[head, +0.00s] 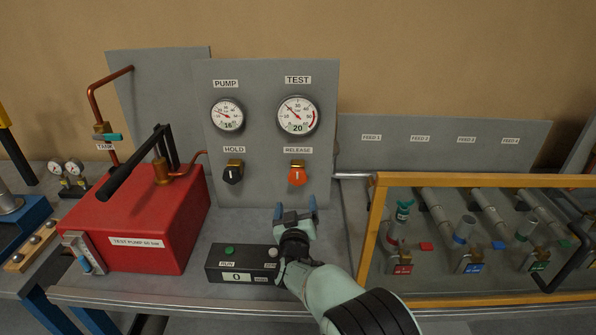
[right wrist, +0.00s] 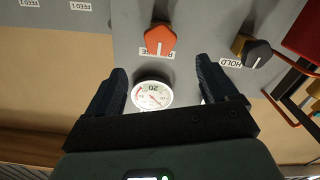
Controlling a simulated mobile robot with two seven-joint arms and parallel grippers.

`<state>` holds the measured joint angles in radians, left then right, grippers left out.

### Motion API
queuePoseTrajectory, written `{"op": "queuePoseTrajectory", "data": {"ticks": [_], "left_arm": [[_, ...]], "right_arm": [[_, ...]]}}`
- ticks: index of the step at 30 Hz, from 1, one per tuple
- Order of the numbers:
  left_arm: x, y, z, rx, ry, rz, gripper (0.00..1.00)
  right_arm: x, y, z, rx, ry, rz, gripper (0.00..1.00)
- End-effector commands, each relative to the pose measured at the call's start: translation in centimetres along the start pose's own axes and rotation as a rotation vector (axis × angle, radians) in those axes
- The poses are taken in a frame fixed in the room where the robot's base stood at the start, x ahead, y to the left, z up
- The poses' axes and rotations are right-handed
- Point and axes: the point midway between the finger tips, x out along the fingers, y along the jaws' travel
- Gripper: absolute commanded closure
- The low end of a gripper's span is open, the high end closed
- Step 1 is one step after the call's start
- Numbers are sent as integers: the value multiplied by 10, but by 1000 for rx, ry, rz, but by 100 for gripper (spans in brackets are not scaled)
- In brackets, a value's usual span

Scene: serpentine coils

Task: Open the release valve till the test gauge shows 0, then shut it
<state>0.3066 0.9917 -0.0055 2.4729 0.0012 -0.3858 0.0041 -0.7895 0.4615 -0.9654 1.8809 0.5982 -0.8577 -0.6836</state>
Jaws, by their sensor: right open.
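The orange release valve knob (head: 297,177) sits on the upright grey panel under the RELEASE label, its white mark about vertical. It also shows in the right wrist view (right wrist: 160,38), beyond the fingertips. My left gripper is not in view.
A black box (head: 241,264) showing 0 lies by my right wrist. The red test pump (head: 150,225) stands left; a yellow-framed case (head: 376,225) stands right.

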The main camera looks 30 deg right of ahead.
Motion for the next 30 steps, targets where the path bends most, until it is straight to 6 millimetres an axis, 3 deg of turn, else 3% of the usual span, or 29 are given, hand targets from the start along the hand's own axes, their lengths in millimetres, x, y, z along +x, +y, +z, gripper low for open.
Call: {"op": "queuePoseTrajectory", "data": {"ticks": [5, 21, 30], "left_arm": [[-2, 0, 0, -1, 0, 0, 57], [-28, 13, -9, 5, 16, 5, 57], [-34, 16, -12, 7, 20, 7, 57]], "right_arm": [[16, 1, -1, -3, 3, 5, 14], [116, 1, -3, -2, 2, 3, 14], [133, 0, -1, 1, 1, 1, 14]]}}
